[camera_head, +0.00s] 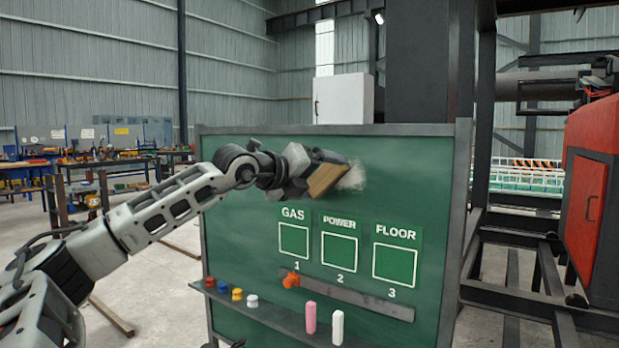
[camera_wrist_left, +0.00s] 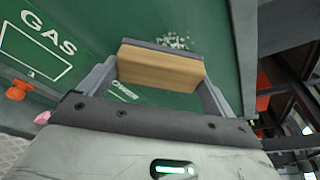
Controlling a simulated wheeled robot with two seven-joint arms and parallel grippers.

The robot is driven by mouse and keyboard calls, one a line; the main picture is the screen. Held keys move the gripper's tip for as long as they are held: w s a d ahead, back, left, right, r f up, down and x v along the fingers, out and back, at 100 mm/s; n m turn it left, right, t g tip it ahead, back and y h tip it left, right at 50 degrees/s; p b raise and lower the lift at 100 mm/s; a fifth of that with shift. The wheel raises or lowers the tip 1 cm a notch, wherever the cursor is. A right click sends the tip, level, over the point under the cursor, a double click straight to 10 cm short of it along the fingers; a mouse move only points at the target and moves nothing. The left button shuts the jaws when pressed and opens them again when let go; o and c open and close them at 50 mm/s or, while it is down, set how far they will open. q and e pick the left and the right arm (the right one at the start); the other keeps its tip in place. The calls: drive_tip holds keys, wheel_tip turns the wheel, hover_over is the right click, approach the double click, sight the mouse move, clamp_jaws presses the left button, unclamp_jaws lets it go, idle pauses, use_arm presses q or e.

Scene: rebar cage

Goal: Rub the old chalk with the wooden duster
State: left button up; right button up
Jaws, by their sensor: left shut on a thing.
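The wooden duster (camera_head: 325,180) is held at the upper part of the green chalkboard (camera_head: 250,180). My left gripper (camera_head: 311,172) is shut on it. In the left wrist view the duster (camera_wrist_left: 160,66) shows its wooden back between the two fingers, with its dark pad side toward the board. A pale chalk smudge (camera_head: 354,177) shows on the board just right of the duster, and white flecks (camera_wrist_left: 176,41) show beside it in the left wrist view. Whether the pad touches the board I cannot tell. My right gripper is not in view.
Below are the labelled squares GAS (camera_head: 294,240), POWER (camera_head: 339,250) and FLOOR (camera_head: 395,264). An orange knob (camera_head: 291,280) sits on a grey strip. The ledge holds coloured magnets (camera_head: 237,294), a pink chalk (camera_head: 311,317) and a white chalk (camera_head: 338,328). A red cabinet (camera_head: 590,210) stands right.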

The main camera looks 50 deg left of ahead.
use_arm(q)
drive_tip(key=shift+w+d, duration=0.3)
drive_tip(key=shift+d, duration=0.75)
drive_tip(key=shift+w+d, duration=0.25)
drive_tip(key=shift+d, duration=0.8)
drive_tip(key=shift+w+d, duration=0.2)
drive_tip(key=shift+d, duration=0.7)
drive_tip(key=shift+w+d, duration=0.2)
drive_tip(key=shift+d, duration=0.65)
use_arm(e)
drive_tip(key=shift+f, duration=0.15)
use_arm(q)
drive_tip(key=shift+w, duration=0.1)
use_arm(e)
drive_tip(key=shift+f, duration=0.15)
